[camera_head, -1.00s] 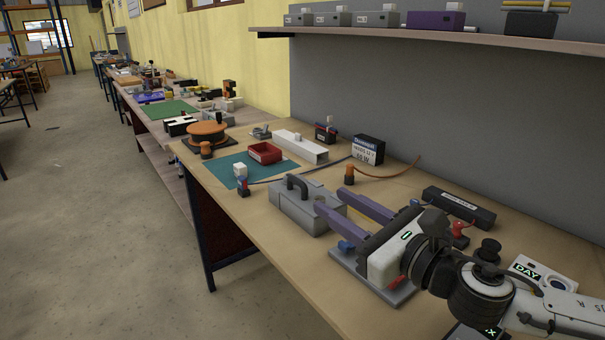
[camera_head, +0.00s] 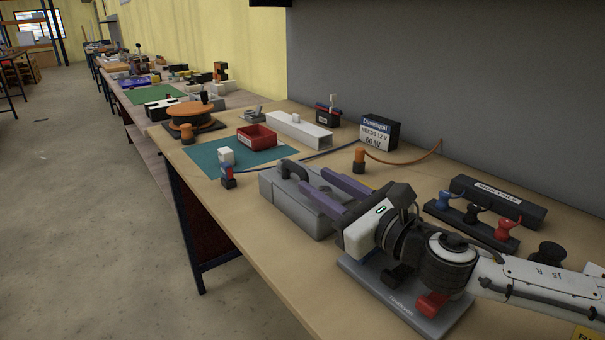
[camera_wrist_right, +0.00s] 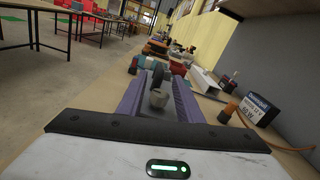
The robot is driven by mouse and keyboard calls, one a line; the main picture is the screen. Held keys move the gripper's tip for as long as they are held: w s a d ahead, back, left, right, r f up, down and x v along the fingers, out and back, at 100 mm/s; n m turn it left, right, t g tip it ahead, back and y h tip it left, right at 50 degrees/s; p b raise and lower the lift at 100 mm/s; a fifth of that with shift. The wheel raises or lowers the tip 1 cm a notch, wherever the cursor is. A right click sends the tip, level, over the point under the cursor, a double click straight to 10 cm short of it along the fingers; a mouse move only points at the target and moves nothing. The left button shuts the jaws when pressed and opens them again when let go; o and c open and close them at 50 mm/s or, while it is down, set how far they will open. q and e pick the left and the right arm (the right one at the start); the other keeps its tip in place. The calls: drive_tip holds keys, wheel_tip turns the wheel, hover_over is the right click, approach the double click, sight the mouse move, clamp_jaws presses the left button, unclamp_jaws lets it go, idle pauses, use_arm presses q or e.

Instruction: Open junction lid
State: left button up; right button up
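The grey junction box (camera_head: 282,208) stands on the bench, its lid on top with a dark arched handle (camera_head: 292,168) near the far left end. My right gripper (camera_head: 315,181) is open, its two purple fingers reaching over the lid from the right. I cannot tell whether the fingers touch the lid. My left gripper is not in view.
A grey base plate (camera_head: 372,290) with coloured parts lies under my right wrist. A red tray (camera_head: 257,137), a white channel (camera_head: 298,130), a labelled 12 V block (camera_head: 378,133) and a rack of black, blue and red handles (camera_head: 472,222) stand around. The bench front edge is clear.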

sight(308, 176)
drive_tip(key=x, duration=0.6)
drive_tip(key=shift+c, duration=0.4)
clamp_jaws()
